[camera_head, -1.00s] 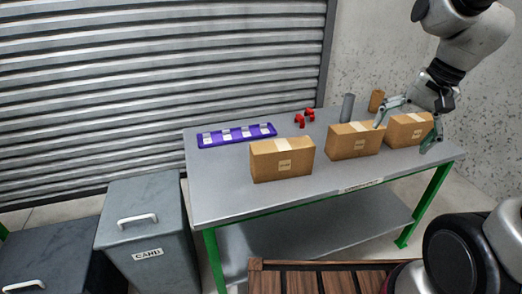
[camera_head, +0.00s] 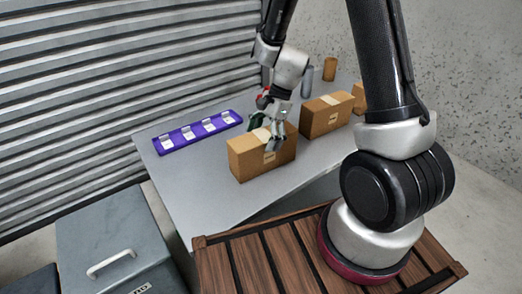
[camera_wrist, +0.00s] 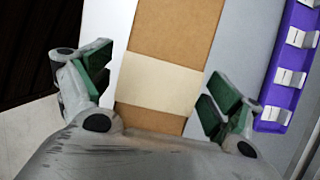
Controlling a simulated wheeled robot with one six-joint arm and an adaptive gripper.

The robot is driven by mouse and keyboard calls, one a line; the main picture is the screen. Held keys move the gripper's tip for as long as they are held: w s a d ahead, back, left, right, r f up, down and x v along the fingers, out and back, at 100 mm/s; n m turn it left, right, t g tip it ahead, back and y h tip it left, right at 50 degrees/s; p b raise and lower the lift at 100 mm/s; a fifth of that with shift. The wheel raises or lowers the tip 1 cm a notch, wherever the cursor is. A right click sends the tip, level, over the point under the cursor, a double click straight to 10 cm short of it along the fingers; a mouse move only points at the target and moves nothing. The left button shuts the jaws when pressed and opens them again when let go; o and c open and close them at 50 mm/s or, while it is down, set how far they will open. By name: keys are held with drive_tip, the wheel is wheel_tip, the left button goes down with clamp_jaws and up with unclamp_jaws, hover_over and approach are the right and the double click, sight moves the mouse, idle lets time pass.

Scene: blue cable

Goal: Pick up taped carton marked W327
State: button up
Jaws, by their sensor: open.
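Three brown cartons with pale tape across their tops stand in a row on the grey table (camera_head: 190,189): a left carton (camera_head: 243,165), a middle carton (camera_head: 326,119) and a right carton (camera_head: 360,97), partly hidden behind my arm. Their label marks are too small to read, so I cannot tell which is W327. My gripper (camera_head: 268,138) is open at the left carton's top. In the wrist view, its green-padded fingers (camera_wrist: 156,88) stand on either side of a carton (camera_wrist: 176,30), with its tape strip between them and gaps visible beside it.
A purple tray (camera_head: 160,146) with several white-grey pieces lies left of the cartons. A grey cylinder (camera_head: 307,80) and a brown cylinder (camera_head: 329,69) stand behind. Red items show partly behind my gripper. A grey lidded bin (camera_head: 110,235) stands at the front left.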

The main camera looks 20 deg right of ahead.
drive_tip(key=x, duration=0.3)
drive_tip(key=shift+a+f, duration=0.1)
drive_tip(key=shift+f, duration=0.15)
drive_tip(key=shift+c, duration=0.5)
drive_tip(key=c, duration=1.2)
